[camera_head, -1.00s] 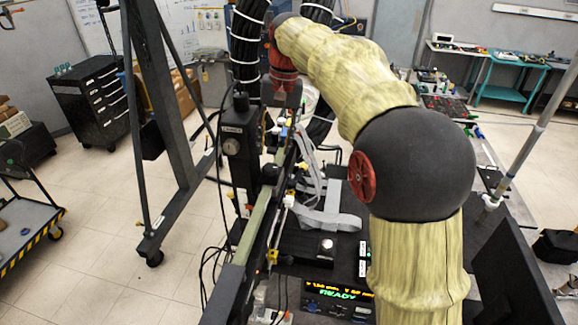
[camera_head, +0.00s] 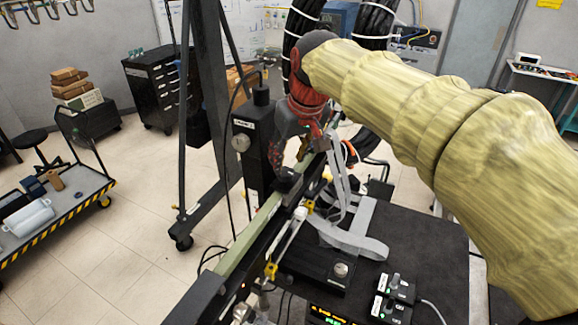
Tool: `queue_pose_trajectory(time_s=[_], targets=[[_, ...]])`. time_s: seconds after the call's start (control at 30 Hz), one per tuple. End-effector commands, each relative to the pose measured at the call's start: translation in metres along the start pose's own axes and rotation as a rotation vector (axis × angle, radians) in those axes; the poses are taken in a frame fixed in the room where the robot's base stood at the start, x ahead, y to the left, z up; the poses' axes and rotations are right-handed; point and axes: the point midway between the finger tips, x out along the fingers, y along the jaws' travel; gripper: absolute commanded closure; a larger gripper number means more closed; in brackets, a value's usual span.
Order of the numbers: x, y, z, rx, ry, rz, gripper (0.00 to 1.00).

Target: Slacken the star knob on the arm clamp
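My gripper (camera_head: 304,152) hangs at the end of my yellow-sleeved arm, below the red wrist. It is above the long rail, just right of a black upright box (camera_head: 255,150). Its fingers are small and partly hidden against the dark parts, so I cannot tell whether they are open or hold anything. A dark clamp-like block (camera_head: 289,181) sits on the rail just below the gripper. I cannot make out a star knob with certainty. The black box carries a round grey knob (camera_head: 240,142) on its face and a black cap on top.
The green-topped rail (camera_head: 258,222) runs diagonally, with cables and yellow fittings alongside. Grey straps (camera_head: 358,236) lie on the black table (camera_head: 430,240). Switch boxes (camera_head: 393,297) stand at the front. A dark frame post (camera_head: 205,110) stands left. A cart (camera_head: 60,212) is farther left, with clear floor between.

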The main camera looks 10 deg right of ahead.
Motion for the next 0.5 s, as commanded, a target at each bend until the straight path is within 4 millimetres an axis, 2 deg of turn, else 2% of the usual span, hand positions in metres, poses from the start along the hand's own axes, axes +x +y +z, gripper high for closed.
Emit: queue_pose_trajectory(time_s=[0.1,0.23,0.5], targets=[[0.019,0.000,0.000,0.001,-0.004,-0.001,0.61],[0.036,0.000,0.000,0.001,-0.003,-0.001,0.61],[0.048,0.000,0.000,0.001,0.000,0.000,0.61]])
